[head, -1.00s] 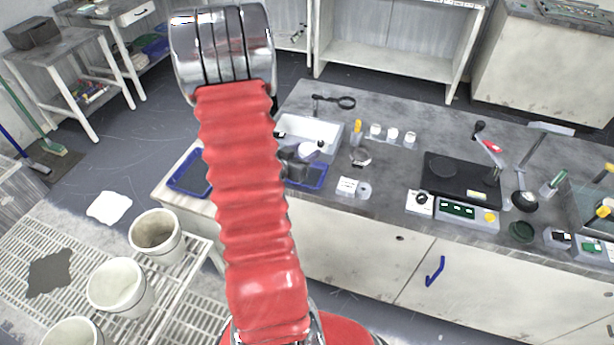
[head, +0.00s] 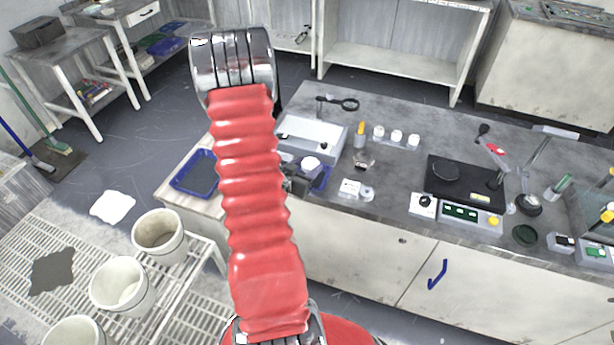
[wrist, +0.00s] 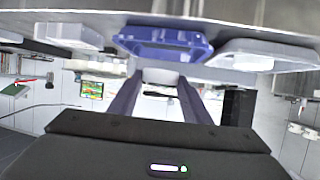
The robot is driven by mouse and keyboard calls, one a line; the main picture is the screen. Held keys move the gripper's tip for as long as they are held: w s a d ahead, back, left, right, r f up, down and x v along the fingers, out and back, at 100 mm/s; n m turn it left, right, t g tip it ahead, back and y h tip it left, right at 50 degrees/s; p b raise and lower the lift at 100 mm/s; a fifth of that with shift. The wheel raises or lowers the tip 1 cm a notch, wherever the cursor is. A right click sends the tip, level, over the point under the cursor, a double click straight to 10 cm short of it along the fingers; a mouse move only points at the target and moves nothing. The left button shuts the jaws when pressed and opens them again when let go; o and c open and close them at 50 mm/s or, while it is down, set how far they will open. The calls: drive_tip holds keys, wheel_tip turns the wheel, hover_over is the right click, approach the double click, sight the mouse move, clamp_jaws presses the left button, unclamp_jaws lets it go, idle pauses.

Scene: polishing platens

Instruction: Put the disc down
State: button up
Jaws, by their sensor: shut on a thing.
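My gripper (head: 299,178) shows in the head view, partly hidden behind my red arm, over the front left part of the bench. It is shut on a pale disc (head: 311,163), which sticks out past the fingers. In the wrist view my two dark fingers (wrist: 160,88) reach up to the pale disc (wrist: 158,75), seen nearly edge-on. A blue tray (head: 322,181) shows just beside and below my gripper. A blue tray also shows past the fingertips in the wrist view (wrist: 160,36). I cannot tell whether the disc touches anything below it.
Another blue tray (head: 195,174) lies left of my arm. A grey-white box (head: 318,137) stands behind my gripper. An orange-capped bottle (head: 360,136), small white jars (head: 397,136) and a black plate device (head: 462,180) stand to the right. Bare grey bench top lies between them.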

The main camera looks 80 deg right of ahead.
drive_tip(key=shift+f, duration=0.1)
drive_tip(key=shift+f, duration=2)
drive_tip(key=o, duration=0.9)
drive_tip(key=shift+f, duration=0.1)
drive_tip(key=shift+w+a+r, duration=0.1)
drive_tip(key=shift+a+r, duration=0.1)
drive_tip(key=v, duration=1.1)
drive_tip(key=shift+a+r, duration=0.15)
drive_tip(key=shift+a, duration=0.1)
drive_tip(key=shift+w, duration=0.1)
